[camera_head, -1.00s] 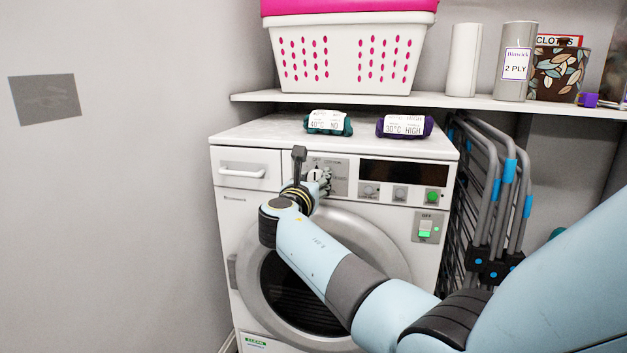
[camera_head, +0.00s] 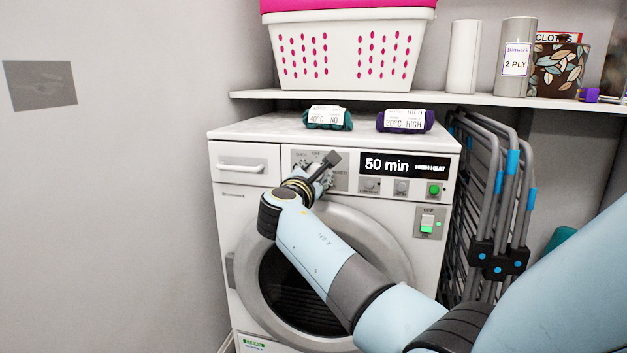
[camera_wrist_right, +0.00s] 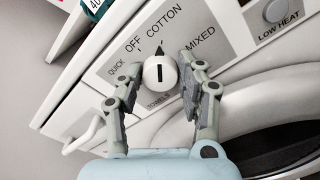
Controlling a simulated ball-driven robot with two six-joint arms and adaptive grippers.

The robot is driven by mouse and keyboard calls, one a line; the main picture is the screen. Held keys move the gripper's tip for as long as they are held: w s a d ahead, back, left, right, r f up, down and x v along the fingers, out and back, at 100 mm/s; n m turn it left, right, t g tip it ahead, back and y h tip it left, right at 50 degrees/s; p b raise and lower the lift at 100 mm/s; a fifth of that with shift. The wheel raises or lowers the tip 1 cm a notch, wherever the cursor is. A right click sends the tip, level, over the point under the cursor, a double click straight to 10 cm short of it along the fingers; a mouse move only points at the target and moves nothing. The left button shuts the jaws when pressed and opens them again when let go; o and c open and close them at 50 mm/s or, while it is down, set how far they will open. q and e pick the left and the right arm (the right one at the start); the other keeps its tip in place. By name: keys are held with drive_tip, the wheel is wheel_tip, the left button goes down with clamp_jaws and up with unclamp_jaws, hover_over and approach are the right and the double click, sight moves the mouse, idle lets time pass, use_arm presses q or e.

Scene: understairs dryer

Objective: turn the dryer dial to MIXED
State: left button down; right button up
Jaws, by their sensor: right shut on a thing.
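The white dryer dial (camera_wrist_right: 160,74) sits on a grey panel printed QUICK, OFF, COTTON and MIXED (camera_wrist_right: 201,40), plus a lower label that is partly hidden. Its dark pointer aims at about COTTON. My right gripper (camera_wrist_right: 160,82) has its fingers on either side of the dial and is shut on it. In the head view my right gripper (camera_head: 318,172) is at the dial panel and hides most of the dial. The dryer (camera_head: 234,215) display (camera_head: 403,167) reads 50 min HIGH HEAT. My left gripper is not in view.
A teal bundle (camera_head: 328,119) and a purple bundle (camera_head: 405,121) with labels lie on the dryer top. Buttons, one green (camera_head: 434,190), and a switch (camera_head: 427,222) are right of the dial. A folded rack (camera_head: 497,200) stands right of the dryer.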

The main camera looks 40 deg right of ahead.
drive_tip(key=m, duration=0.1)
drive_tip(key=m+b, duration=0.1)
drive_tip(key=m, duration=0.1)
drive_tip(key=m+b, duration=0.1)
drive_tip(key=shift+f+m, duration=0.3)
drive_tip(key=m+b, duration=0.2)
drive_tip(key=m, duration=0.2)
drive_tip(key=shift+s+m+b, duration=0.1)
drive_tip(key=shift+m+b, duration=0.25)
drive_tip(key=shift+m, duration=0.05)
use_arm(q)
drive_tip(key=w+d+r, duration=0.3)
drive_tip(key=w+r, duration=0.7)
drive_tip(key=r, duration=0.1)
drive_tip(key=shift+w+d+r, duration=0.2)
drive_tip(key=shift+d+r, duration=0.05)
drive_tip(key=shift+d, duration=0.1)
use_arm(e)
drive_tip(key=shift+m, duration=0.4)
drive_tip(key=o, duration=1.1)
drive_tip(key=shift+r, duration=0.1)
drive_tip(key=v, duration=0.7)
drive_tip(key=shift+s+a, duration=0.15)
